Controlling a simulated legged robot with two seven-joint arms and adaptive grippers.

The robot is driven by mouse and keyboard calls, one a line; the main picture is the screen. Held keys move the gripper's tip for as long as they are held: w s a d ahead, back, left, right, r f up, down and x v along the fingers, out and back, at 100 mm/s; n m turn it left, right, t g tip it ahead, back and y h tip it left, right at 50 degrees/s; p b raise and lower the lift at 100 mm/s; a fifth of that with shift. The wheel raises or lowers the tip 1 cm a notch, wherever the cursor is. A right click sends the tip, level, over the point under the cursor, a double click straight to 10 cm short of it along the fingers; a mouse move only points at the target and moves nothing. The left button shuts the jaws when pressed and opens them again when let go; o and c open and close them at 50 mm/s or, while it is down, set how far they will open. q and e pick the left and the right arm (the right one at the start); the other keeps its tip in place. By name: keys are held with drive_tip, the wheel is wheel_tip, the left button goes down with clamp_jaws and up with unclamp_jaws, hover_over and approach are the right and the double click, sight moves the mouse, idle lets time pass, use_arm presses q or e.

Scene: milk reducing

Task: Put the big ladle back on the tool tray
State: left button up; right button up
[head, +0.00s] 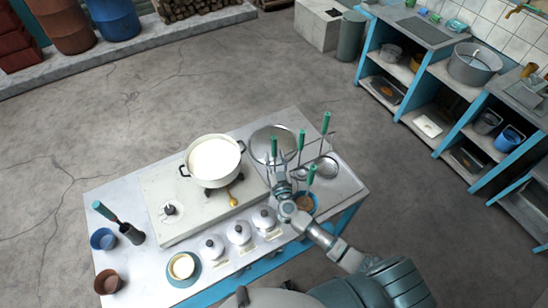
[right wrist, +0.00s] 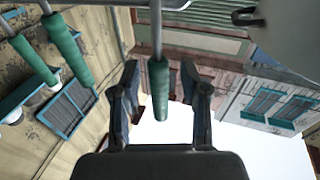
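Several green-handled tools stand upright at the right end of the table. Their handles include the left one (head: 274,146), the middle one (head: 301,139), the far right one (head: 326,122) and the near one (head: 312,173). I cannot tell which is the big ladle. My right gripper (head: 277,165) is at the left handle. In the right wrist view, my right gripper (right wrist: 163,100) is open, with a green handle (right wrist: 158,90) between its fingers and gaps on both sides. The metal tool tray (head: 345,187) lies under the tools. My left gripper is out of view.
A white pot (head: 214,158) of milk sits on the stove, left of the tools. Lidded jars (head: 239,233) line the front edge. Other green handles (right wrist: 65,45) stand close beside my right gripper.

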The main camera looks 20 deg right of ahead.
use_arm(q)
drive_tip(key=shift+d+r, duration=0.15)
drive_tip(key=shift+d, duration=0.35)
use_arm(e)
drive_tip(key=s+a, duration=0.1)
drive_tip(key=s, duration=1)
drive_tip(key=shift+s+a+f, duration=0.2)
drive_tip(key=shift+s+f, duration=0.2)
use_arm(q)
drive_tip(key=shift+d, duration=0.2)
use_arm(e)
drive_tip(key=shift+d, duration=0.1)
